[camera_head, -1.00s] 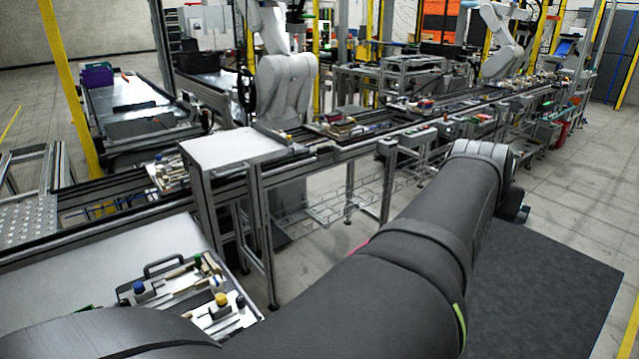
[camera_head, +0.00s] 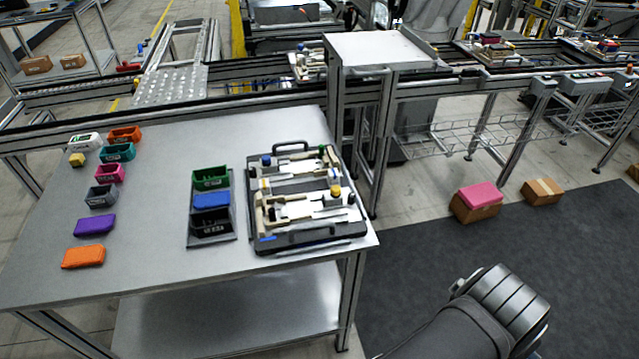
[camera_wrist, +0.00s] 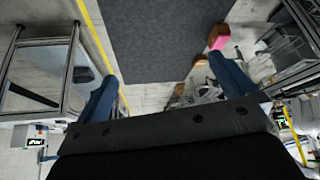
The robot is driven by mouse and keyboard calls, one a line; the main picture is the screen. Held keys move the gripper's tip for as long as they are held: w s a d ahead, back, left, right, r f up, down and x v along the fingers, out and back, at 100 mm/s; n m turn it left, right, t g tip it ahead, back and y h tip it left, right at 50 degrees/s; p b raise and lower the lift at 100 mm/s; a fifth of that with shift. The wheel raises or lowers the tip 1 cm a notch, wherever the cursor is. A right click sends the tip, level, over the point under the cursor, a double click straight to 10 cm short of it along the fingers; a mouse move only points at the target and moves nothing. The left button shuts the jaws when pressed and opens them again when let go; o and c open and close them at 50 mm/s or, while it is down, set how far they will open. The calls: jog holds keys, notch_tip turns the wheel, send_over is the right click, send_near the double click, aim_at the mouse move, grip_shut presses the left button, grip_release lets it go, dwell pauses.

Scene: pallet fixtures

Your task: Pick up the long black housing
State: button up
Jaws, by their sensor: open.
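I cannot single out a long black housing for sure. A black pallet (camera_head: 335,236) with handles lies at the right end of the metal table, holding white and beige fixtures, blue and yellow knobs and slender parts. A slim dark bar (camera_head: 318,248) lies along its front edge; it is too small to identify. In the wrist view my gripper (camera_wrist: 167,85) has its two blue fingers wide apart with nothing between them, above the floor and dark mat. In the head view my arm is at the lower right, away from the table; the gripper is hidden there.
On the metal table (camera_head: 150,235), a black tray (camera_head: 212,241) holds green, blue and black bins. Several coloured bins and blocks, including an orange block (camera_head: 83,257), stand at left. A white-topped stand (camera_head: 385,50) rises behind the pallet. Cardboard boxes (camera_head: 543,191) lie near the mat.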

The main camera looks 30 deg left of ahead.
jog(key=shift+s+a+f, duration=0.5)
jog(key=shift+s+f, duration=0.05)
jog(key=shift+f, duration=0.15)
